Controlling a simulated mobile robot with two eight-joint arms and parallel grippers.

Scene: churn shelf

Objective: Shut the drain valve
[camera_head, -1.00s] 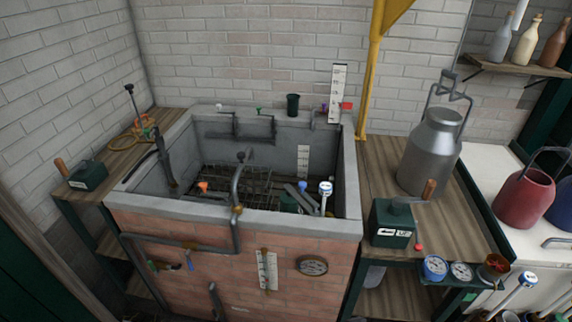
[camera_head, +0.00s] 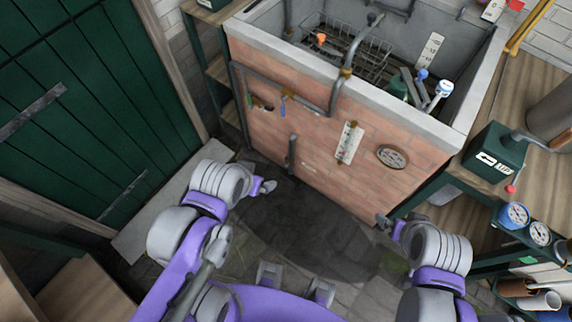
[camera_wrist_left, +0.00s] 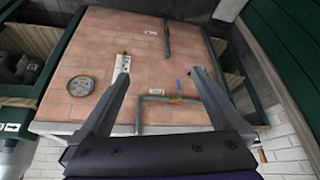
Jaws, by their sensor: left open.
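The red-brick tank (camera_head: 330,130) fills the middle of the head view. Low on its front a short dark upright pipe (camera_head: 292,152) stands beside a small label too blurred to read. The pipe also shows in the left wrist view (camera_wrist_left: 167,38), near its top. No handle is clear on it. Higher up, a pipe carries a blue lever (camera_head: 284,105); the lever also shows in the left wrist view (camera_wrist_left: 179,85). My left gripper (camera_head: 266,187) is low in front of the tank, open and empty, its fingers spread (camera_wrist_left: 157,72). My right gripper (camera_head: 383,221) is near the tank's lower right corner.
A round gauge (camera_head: 392,156) and a white scale (camera_head: 348,143) are on the tank front. A green box with a crank (camera_head: 494,152) and dial gauges (camera_head: 514,215) stand to the right. Green doors (camera_head: 85,110) are at left. Dark stone floor is clear before the tank.

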